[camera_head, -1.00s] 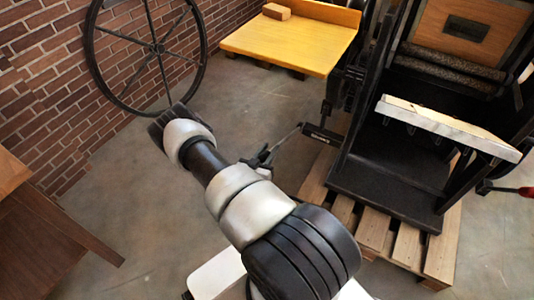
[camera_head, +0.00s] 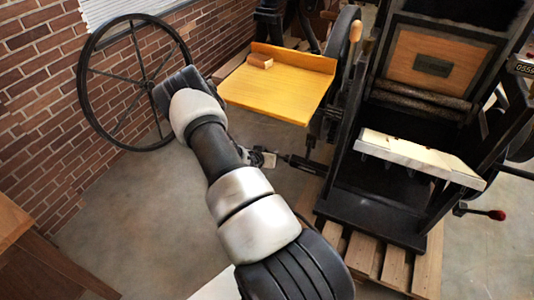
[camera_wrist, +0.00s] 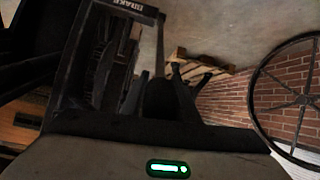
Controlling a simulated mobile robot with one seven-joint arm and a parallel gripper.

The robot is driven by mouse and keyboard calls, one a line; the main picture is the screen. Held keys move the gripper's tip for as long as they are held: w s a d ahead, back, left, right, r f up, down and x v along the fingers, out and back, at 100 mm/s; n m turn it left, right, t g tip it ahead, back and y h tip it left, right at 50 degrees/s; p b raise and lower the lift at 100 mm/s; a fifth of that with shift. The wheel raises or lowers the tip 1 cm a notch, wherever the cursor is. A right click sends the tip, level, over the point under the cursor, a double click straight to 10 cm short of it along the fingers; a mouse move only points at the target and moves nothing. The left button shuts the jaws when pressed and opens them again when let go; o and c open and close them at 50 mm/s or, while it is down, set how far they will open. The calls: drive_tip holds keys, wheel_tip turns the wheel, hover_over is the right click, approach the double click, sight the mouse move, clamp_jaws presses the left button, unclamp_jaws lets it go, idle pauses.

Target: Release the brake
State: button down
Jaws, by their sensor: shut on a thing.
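The brake lever (camera_head: 284,158) is a thin dark bar at the side of the black hand press (camera_head: 390,205), left of its frame. A dark bracket (camera_head: 306,164) carries it. In the wrist view a dark plate lettered BRAKE (camera_wrist: 128,7) shows at the top, upside down. My gripper (camera_head: 266,157) reaches the lever's free end, partly hidden behind my arm. In the wrist view my gripper's dark fingers (camera_wrist: 160,84) are close together at the centre. They are shut on the lever's end, though the grip itself is dark and hard to make out.
A large spoked wheel (camera_head: 130,88) stands by the brick wall (camera_head: 40,90). A wooden pallet (camera_head: 395,268) lies under the press. Floor on the left is clear.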

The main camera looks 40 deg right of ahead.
drive_tip(key=shift+d+r, duration=0.35)
drive_tip(key=shift+d, duration=0.05)
drive_tip(key=c, duration=1.4)
unclamp_jaws()
drive_tip(key=shift+f, duration=0.1)
drive_tip(key=shift+a, duration=0.15)
drive_tip(key=shift+a+r, duration=0.2)
drive_tip(key=shift+a, duration=0.1)
drive_tip(key=p+v, duration=0.2)
drive_tip(key=v, duration=1.4)
drive_tip(key=shift+s+a+r, duration=0.15)
drive_tip(key=shift+s, duration=0.1)
drive_tip(key=shift+w, duration=0.1)
